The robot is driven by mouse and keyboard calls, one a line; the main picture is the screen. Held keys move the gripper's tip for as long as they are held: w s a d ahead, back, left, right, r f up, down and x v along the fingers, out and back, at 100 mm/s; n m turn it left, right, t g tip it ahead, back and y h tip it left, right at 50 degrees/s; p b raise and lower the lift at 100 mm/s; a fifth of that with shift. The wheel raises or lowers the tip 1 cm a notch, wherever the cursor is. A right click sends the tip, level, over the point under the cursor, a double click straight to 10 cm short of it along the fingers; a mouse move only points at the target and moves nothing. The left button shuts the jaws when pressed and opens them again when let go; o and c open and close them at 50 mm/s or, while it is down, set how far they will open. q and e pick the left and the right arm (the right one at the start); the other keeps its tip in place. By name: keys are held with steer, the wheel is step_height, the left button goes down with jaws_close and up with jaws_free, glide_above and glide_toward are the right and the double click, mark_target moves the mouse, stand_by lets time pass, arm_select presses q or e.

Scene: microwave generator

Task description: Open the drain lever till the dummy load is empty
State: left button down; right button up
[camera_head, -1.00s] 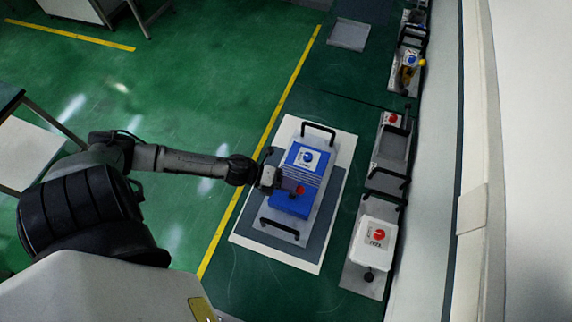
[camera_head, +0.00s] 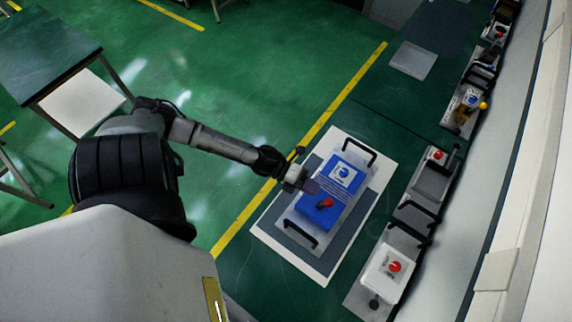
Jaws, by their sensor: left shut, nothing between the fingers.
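A blue box (camera_head: 343,189) with a white dial label and blue knob (camera_head: 343,173) sits on a grey base plate (camera_head: 285,219). A small red lever or knob (camera_head: 326,203) with a dark part beside it stands on the box's near half. I cannot tell for certain that it is the drain lever, and no fill level is readable. My left gripper (camera_head: 311,187) is shut and empty at the box's left edge, just up and left of the red piece. Whether it touches the box is unclear. My right gripper is out of view.
Black handles (camera_head: 300,234) stand at both ends of the base plate, which lies on a pale mat (camera_head: 263,228). A white box with a red knob (camera_head: 395,267) and other units line the right wall. A table (camera_head: 45,50) stands at upper left. Green floor is open between.

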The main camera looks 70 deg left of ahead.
arm_select(q)
steer(key=s+a+r+b, duration=0.1)
steer(key=s+a+r, duration=0.4)
steer(key=s, duration=0.1)
steer(key=shift+a+r, duration=0.3)
steer(key=shift+r, duration=0.05)
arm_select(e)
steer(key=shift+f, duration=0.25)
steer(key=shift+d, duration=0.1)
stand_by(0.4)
